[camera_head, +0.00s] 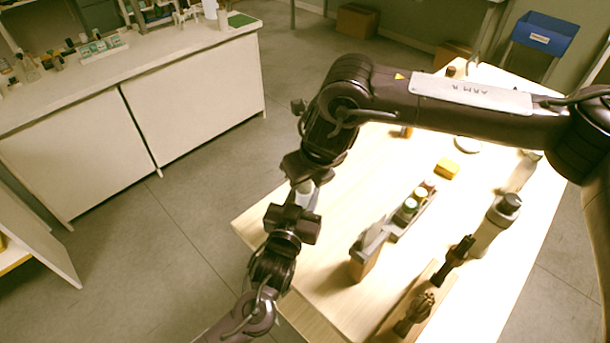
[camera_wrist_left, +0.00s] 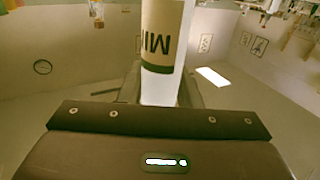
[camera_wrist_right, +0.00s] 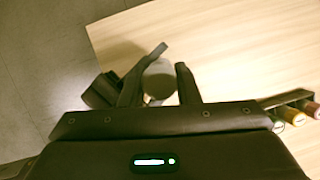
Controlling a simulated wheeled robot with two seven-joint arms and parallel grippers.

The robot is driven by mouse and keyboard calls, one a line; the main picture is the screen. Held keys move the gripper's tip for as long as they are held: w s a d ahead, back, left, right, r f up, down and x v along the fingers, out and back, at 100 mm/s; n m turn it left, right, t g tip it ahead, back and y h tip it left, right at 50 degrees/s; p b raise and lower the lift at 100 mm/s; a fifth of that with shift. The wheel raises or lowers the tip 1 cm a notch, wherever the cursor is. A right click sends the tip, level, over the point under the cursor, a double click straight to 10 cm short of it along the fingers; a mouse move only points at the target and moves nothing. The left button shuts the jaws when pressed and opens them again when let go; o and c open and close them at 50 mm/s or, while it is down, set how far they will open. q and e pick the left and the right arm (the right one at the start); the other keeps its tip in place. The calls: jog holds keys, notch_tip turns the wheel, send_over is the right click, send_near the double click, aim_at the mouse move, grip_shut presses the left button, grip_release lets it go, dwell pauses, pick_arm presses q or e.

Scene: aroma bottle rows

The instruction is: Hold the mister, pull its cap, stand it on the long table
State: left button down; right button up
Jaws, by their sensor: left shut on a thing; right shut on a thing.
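In the left wrist view the mister (camera_wrist_left: 162,40) has a cream label with dark letters starting "MIN", a dark green band and a white section. My left gripper (camera_head: 297,211) is shut on it from below. My right gripper (camera_head: 306,177) comes down from above and is shut on its top. In the right wrist view a pale round top, seemingly the cap (camera_wrist_right: 159,80), sits between the fingers. Whether cap and body are apart is hidden.
The wooden table (camera_head: 325,225) holds a rack (camera_head: 398,228) of small bottles, a grey bottle (camera_head: 492,228), a yellow block (camera_head: 447,169) and dark upright items (camera_head: 455,260). A white counter (camera_head: 160,62) with bottles stands at upper left. Open floor lies between.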

jog(key=shift+r, duration=0.25)
jog(key=shift+r, duration=0.85)
jog(key=shift+r, duration=2)
pick_arm(q)
jog(key=c, duration=1)
grip_release()
jog(key=shift+o, duration=0.2)
